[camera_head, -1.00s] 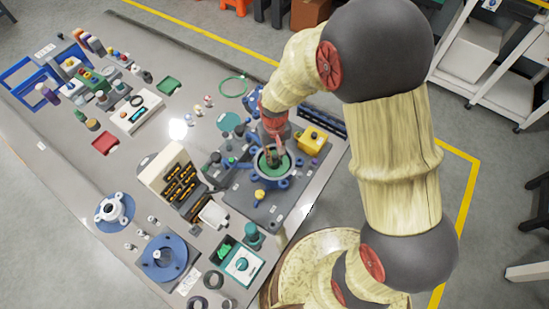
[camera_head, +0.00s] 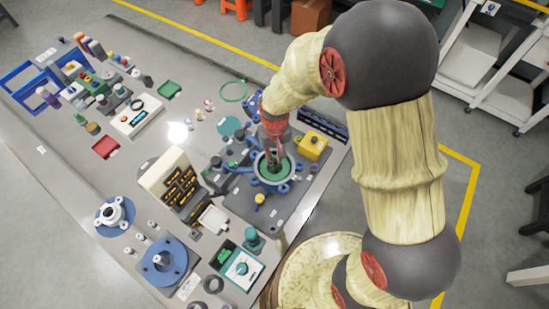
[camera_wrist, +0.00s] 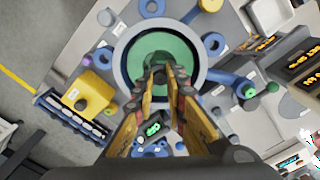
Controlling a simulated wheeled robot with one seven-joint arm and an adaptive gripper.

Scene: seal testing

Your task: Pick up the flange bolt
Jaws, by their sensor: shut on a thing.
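Whether the bolt touches the housing cannot be told. Blue lugs (camera_wrist: 213,43) stand around the ring.
A yellow box (camera_head: 313,147) stands close on the right of the housing, by a dark rack (camera_head: 322,124). A blue flange (camera_head: 164,262) lies further left.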

